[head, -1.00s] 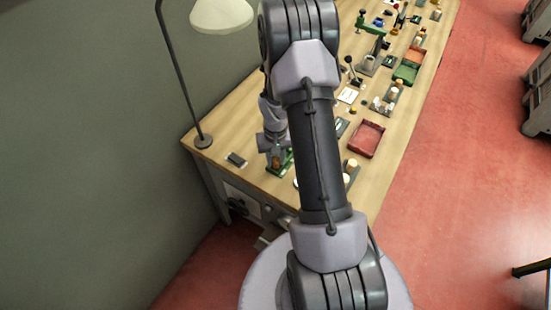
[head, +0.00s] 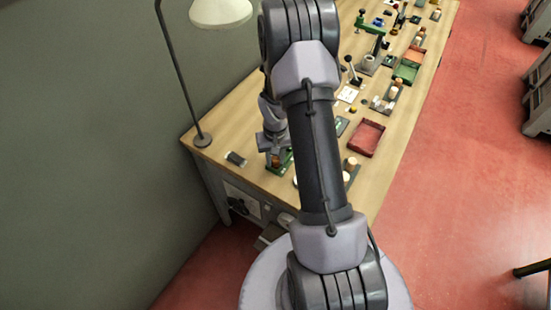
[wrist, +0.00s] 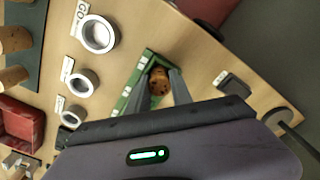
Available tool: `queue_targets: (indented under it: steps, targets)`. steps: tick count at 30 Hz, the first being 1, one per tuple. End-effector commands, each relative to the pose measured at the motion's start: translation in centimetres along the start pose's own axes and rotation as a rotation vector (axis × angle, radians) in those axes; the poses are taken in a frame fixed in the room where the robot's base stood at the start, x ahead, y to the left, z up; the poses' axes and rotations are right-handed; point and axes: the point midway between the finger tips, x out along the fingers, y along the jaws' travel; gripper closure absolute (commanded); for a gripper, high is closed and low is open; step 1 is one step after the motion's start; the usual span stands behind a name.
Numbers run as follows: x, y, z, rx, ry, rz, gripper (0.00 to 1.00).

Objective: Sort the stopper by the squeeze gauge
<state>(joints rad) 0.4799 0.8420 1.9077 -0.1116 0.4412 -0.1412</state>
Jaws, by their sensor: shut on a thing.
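A brown cork stopper (wrist: 159,80) sits between the two fingers of my gripper (wrist: 160,76) in the wrist view. My gripper is shut on its sides. The stopper is at the green gauge (wrist: 134,88), close to its upright edge; I cannot tell whether they touch. In the head view my gripper (head: 272,143) is low over the green gauge (head: 286,160) at the near left of the bench. The stopper there is small and partly hidden. A small dark box (head: 236,159) lies left of the gauge.
Several metal rings (wrist: 99,34) with labels lie beside the gauge. A red tray (head: 366,138) and a green tray (head: 406,73) stand along the bench's right side. Other corks (wrist: 14,39) stand on a dark strip. A lamp base (head: 203,140) is at the left edge.

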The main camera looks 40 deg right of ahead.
Motion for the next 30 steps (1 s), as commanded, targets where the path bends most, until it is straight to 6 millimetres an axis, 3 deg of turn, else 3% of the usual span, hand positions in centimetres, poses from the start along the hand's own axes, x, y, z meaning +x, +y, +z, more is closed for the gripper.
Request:
queue_targets:
  steps: [1, 30]
  targets:
    - [0.95, 0.0, 0.89, -0.001, -0.022, 0.0, 1.0]
    - [1.82, 0.01, 0.92, 0.0, -0.039, 0.0, 1.0]
